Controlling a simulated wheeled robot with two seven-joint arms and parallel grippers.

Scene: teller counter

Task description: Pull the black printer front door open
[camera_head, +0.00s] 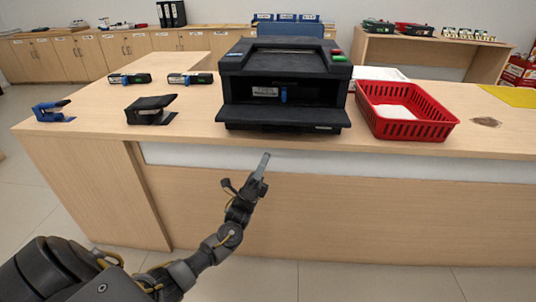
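The black printer (262,62) stands on the wooden counter, facing me. Its front door (285,117) is folded down and sticks out toward me over the counter's front edge. The dark cavity behind it shows a white label and a blue latch (283,94). My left gripper (263,163) is in front of the counter, below and apart from the lowered door, with its fingers pointing up. The fingers overlap in this view, so I cannot tell whether they are open or shut. No held object shows. My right gripper is not in view.
A red basket (437,132) with white contents stands right of the printer. The space before the counter front is clear.

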